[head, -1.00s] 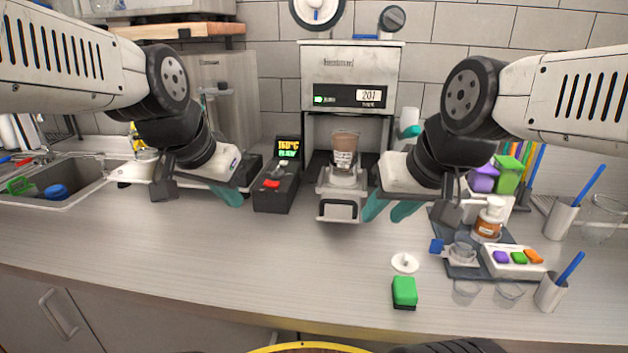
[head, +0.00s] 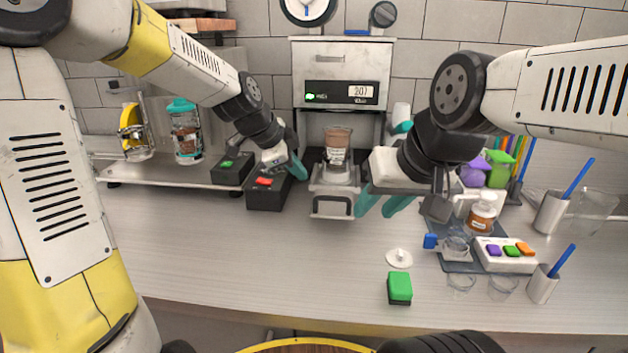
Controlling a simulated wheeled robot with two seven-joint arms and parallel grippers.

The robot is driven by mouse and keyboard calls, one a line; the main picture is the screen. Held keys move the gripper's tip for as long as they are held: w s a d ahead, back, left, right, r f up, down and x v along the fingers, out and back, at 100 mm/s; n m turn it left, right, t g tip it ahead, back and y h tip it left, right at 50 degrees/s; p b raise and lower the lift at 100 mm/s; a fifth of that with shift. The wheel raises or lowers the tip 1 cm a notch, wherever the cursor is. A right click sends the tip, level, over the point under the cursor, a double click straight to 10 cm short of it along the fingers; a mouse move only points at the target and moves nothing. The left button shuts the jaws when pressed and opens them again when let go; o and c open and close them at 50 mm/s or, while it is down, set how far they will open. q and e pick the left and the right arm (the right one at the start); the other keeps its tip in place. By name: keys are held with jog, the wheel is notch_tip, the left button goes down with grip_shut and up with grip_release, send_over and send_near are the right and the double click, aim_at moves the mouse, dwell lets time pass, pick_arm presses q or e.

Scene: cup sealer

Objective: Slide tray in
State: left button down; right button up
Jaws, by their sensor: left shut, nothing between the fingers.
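The cup sealer (head: 340,68) stands against the wall with a lit display. A clear cup with brown contents (head: 338,145) stands upright in the tray. My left gripper (head: 299,172) is shut and empty, just left of the tray, above the control box (head: 265,192) with a red button. My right gripper (head: 382,205) is open, with its two teal fingers spread apart, just right of the tray handle. Neither gripper visibly touches the tray.
A second black box (head: 231,168) with a green button stands left of the control box. The front-left counter is clear.

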pick_arm(q)
send_near(326, 190)
jog(key=f, duration=0.1)
jog(key=s+d+f, duration=0.1)
jog(key=f, duration=0.2)
jog(key=shift+s+d+f, duration=0.35)
jog(key=shift+s, duration=0.05)
jog(key=w, duration=0.2)
jog(key=shift+w+d+r, duration=0.1)
jog(key=shift+w+d, duration=0.1)
jog(key=shift+w, duration=0.1)
jog(key=shift+w+d, duration=0.1)
jog(key=shift+w, duration=0.55)
jog(key=w+d, duration=0.1)
jog(key=w, duration=0.4)
jog(key=w+d, duration=0.1)
jog(key=w, duration=0.5)
jog(key=w+d, duration=0.1)
jog(key=w, duration=0.4)
jog(key=shift+w+d, duration=0.15)
jog(key=shift+w, duration=0.6)
